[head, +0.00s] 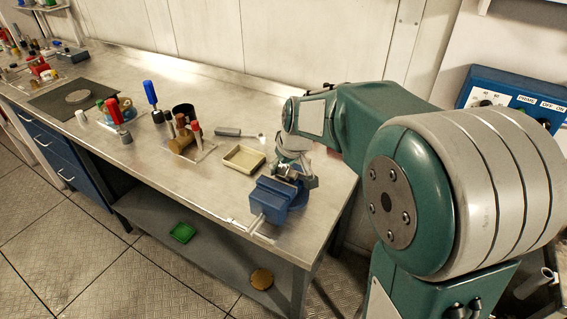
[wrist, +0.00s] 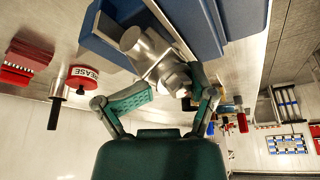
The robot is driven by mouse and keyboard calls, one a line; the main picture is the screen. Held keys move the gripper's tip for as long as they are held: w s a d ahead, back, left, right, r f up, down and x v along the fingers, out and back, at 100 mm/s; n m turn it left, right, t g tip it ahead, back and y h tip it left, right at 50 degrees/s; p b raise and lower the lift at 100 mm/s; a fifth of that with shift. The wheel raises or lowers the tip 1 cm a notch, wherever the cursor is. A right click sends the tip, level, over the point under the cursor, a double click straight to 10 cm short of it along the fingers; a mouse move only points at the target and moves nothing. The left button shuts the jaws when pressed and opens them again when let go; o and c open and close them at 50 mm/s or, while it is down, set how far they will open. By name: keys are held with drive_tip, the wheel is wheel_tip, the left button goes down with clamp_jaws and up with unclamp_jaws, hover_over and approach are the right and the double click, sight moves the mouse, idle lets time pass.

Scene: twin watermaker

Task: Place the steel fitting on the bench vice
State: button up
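The steel fitting (wrist: 150,52) is a grey metal piece with a round, thicker end, and in the wrist view it lies across the blue bench vice (wrist: 198,22). In the head view the vice (head: 278,199) sits at the bench's near right corner. My gripper (wrist: 173,84) is right at the vice, its two teal finger pads on either side of the fitting's near end. I cannot tell whether both pads touch it. In the head view my gripper (head: 292,168) is just above the vice, and the fitting is hard to make out there.
A beige tray (head: 243,159) lies just left of the vice. Behind it stand a holder with several tools (head: 190,140) and a blue-handled tool (head: 151,95). A blue control panel (head: 515,100) is on the wall at the right.

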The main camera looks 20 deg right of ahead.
drive_tip(key=shift+w+d+r, duration=0.1)
drive_tip(key=shift+d+r, duration=0.15)
drive_tip(key=shift+r, duration=0.25)
drive_tip(key=v, duration=1.2)
drive_tip(key=s+f+m, duration=0.1)
drive_tip(key=s+f, duration=0.1)
drive_tip(key=s, duration=0.8)
drive_tip(key=s+a+f+m+t+h, duration=0.1)
drive_tip(key=s+f+m, duration=0.1)
drive_tip(key=s, duration=0.8)
drive_tip(key=shift+s+a+f, duration=0.2)
drive_tip(key=shift+s+f, duration=0.2)
drive_tip(key=shift+f, duration=0.1)
